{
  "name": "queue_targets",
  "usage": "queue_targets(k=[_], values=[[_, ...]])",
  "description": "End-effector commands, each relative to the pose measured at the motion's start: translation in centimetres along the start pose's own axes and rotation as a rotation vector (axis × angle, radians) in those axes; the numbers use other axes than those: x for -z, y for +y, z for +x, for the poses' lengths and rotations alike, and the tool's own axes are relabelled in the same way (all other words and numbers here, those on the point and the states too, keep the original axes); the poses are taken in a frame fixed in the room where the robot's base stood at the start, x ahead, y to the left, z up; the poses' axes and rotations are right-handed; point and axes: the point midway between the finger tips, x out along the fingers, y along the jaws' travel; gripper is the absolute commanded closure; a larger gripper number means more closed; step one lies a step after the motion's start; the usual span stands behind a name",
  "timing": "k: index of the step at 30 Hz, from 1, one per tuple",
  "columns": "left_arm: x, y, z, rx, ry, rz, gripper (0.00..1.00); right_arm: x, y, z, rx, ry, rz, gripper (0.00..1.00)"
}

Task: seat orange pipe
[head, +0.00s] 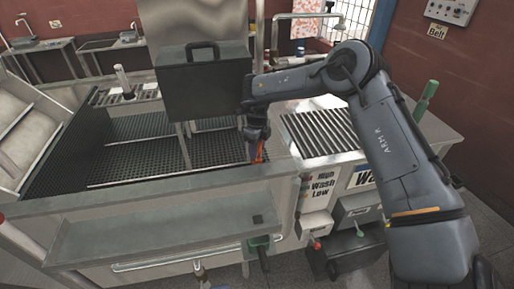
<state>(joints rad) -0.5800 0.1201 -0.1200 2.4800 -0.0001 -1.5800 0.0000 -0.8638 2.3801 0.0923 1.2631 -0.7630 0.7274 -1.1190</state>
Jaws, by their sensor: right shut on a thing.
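The orange pipe (259,153) shows as a small orange-red piece just below my right gripper (257,145). The gripper is shut on it and points downward. It is over the right end of the sink's dark mesh floor, close to the front rim. Most of the pipe is hidden by the gripper and the rim, so I cannot tell whether its lower end touches anything. My left gripper is not in view.
A dark box with a handle (205,82) stands behind the gripper, left of it. The ribbed roller top (322,131) lies to the right. The metal front ledge (150,190) runs before the sink. A green bottle-like thing (425,100) stands at far right.

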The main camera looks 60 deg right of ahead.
Motion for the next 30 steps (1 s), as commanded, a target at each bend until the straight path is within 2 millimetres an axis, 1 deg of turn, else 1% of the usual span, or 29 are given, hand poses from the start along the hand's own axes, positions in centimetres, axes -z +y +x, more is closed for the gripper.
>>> queue_targets(k=[1,2,7,15,19,23,30], values=[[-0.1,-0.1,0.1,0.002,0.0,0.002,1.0,-0.1,0.0,0.1,0.001,-0.001,0.0,0.93],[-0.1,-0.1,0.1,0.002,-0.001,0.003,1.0,-0.1,0.0,0.0,0.001,-0.001,0.0,0.56],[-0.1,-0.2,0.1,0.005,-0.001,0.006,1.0,0.0,0.0,0.0,0.0,-0.001,0.0,0.3],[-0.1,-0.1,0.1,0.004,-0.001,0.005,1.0,0.1,0.0,0.1,0.0,0.001,0.0,0.29],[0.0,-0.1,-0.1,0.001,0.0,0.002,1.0,0.0,0.0,-0.4,0.0,0.0,0.0,0.29],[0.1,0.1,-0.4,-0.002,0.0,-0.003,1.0,-0.1,0.0,-1.9,0.002,-0.002,-0.001,0.29],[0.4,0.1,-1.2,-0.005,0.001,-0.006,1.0,-0.1,0.0,-6.1,0.002,-0.002,0.0,0.29]])
